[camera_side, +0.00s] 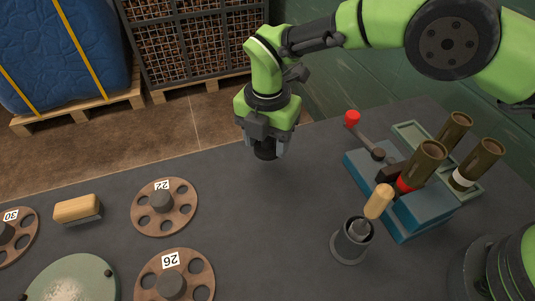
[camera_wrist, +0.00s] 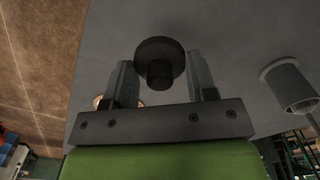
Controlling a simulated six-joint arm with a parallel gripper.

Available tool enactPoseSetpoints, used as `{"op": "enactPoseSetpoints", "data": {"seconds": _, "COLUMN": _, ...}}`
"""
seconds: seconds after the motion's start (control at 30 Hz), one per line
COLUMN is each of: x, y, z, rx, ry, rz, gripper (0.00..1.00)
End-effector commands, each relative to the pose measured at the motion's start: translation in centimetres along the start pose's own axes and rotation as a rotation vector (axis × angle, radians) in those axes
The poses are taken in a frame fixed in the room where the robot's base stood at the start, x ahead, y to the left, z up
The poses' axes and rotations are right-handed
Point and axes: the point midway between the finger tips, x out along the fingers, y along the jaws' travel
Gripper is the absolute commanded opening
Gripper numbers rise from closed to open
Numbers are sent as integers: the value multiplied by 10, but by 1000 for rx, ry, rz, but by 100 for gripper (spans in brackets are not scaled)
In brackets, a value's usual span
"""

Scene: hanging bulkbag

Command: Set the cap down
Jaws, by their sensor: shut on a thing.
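My gripper (camera_side: 265,146) is shut on a dark, round cap (camera_side: 265,154) and points down over the far part of the dark grey table. In the wrist view the cap (camera_wrist: 160,62) shows as a black disc with a narrower stub, between the two grey fingers of my gripper (camera_wrist: 162,78). In the side view the fingers and gripper body hide much of the cap. It is low over the table top (camera_side: 250,225); I cannot tell whether it touches the surface.
Brown holed discs (camera_side: 164,207) and a wooden-topped block (camera_side: 78,209) lie left, near a pale green round plate (camera_side: 70,280). Right stand a grey cup with a wooden-handled tool (camera_side: 352,242), a blue fixture (camera_side: 405,205), brown tubes (camera_side: 478,163) and a red-knobbed lever (camera_side: 352,119). The table's middle is clear.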

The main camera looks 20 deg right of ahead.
Motion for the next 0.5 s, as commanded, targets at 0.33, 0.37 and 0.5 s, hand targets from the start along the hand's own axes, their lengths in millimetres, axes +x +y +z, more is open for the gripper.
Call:
{"op": "enactPoseSetpoints", "data": {"seconds": 0.33, "x": 43, "y": 0, "z": 0, "rx": 0, "ry": 0, "rz": 0, "gripper": 30}}
{"op": "enactPoseSetpoints", "data": {"seconds": 0.37, "x": 44, "y": 0, "z": 0, "rx": 0, "ry": 0, "rz": 1, "gripper": 30}}
{"op": "enactPoseSetpoints", "data": {"seconds": 0.5, "x": 44, "y": 0, "z": 0, "rx": 0, "ry": 0, "rz": 2, "gripper": 30}}
